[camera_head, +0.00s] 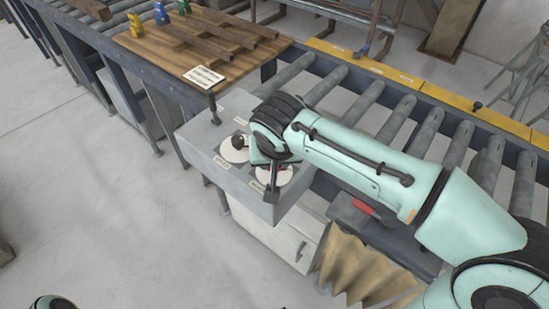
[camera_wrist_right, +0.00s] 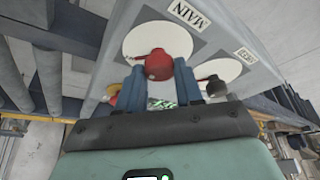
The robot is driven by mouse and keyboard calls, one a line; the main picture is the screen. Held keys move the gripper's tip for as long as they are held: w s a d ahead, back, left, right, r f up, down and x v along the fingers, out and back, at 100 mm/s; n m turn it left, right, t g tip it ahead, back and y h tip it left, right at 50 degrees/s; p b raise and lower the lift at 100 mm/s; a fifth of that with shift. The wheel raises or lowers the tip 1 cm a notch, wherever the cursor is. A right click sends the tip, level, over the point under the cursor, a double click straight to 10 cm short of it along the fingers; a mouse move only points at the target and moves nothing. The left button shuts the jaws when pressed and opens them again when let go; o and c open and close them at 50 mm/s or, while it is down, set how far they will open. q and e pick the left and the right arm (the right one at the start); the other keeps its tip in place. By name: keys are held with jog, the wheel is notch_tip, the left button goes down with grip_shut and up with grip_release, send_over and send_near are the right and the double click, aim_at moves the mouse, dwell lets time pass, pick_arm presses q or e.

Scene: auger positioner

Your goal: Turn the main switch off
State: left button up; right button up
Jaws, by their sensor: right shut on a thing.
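The grey control box (camera_head: 203,138) stands at the end of the roller conveyor. In the right wrist view the main switch is a red knob (camera_wrist_right: 158,64) on a white round plate (camera_wrist_right: 140,42), with a MAIN label (camera_wrist_right: 188,15) beside it. My right gripper (camera_wrist_right: 160,76) has its two blue fingers on either side of the red knob and is shut on it. In the head view my right gripper (camera_head: 272,184) is over the lower dial of the box, and it largely hides the knob. My left gripper is not in view.
The speed dial (camera_head: 234,149) with a dark knob sits beside the main switch. A wooden board (camera_head: 165,45) with dark bars lies on the conveyor behind. A red-handled tool (camera_head: 366,208) and a torn brown sack (camera_head: 355,268) are below my right arm. Open floor lies left.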

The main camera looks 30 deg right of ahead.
jog(key=o, duration=1)
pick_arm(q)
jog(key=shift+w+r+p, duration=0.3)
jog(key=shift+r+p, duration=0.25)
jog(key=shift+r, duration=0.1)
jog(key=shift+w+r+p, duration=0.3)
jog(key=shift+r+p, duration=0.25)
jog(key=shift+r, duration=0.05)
pick_arm(e)
jog(key=v, duration=1.3)
jog(key=shift+r, duration=0.15)
